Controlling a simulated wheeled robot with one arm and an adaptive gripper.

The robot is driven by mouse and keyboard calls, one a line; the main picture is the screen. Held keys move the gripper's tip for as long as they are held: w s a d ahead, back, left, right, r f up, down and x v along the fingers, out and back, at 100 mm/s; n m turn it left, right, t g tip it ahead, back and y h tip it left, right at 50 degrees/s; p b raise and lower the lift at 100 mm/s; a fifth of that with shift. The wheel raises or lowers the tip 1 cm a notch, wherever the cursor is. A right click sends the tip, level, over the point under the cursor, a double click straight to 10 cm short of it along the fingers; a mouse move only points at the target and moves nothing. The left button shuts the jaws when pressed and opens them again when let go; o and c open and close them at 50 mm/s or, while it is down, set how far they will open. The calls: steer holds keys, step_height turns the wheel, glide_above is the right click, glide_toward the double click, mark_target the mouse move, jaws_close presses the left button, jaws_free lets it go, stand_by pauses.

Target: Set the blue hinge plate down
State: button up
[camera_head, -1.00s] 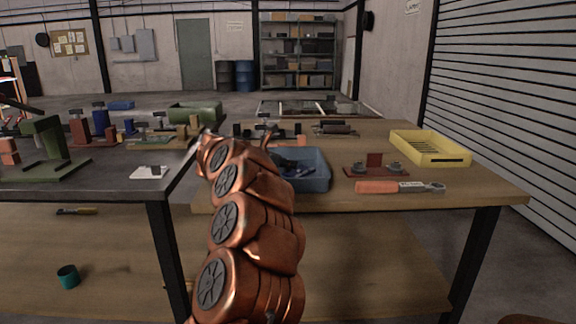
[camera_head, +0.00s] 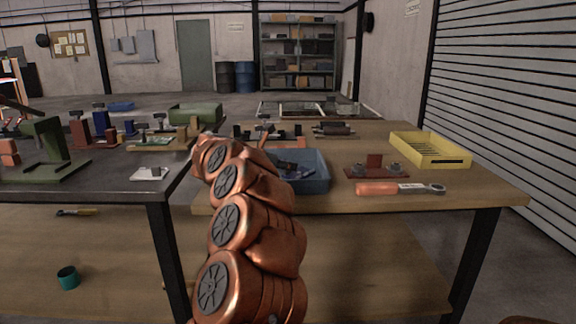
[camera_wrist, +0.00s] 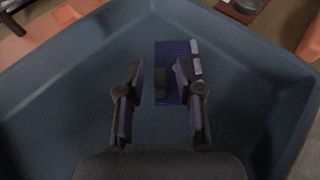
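The blue hinge plate (camera_wrist: 177,58) lies in the blue-grey bin, with light hinge parts along its right edge and a dark raised piece near its left edge. The bin (camera_head: 318,182) is on the wooden table; its floor and walls fill most of the wrist view (camera_wrist: 60,85). My gripper (camera_wrist: 160,72) is over the plate with its fingers apart. The dark piece shows between the fingers with gaps on both sides, and the right finger overlaps the plate. The exact height above the plate cannot be told. In the head view my arm hides part of the bin.
An orange-handled wrench (camera_head: 385,188) and a red-brown bracket (camera_head: 375,170) lie right of the bin. A yellow tray (camera_head: 455,160) is farther right. Dark tools stand behind the bin. The dark table (camera_head: 90,185) at left holds several clamps and a white plate (camera_head: 150,173).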

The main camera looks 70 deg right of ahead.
steer(key=p+v, duration=0.1)
steer(key=v, duration=0.9)
steer(key=shift+a+r, duration=0.15)
steer(key=shift+a, duration=0.15)
steer(key=shift+w, duration=0.1)
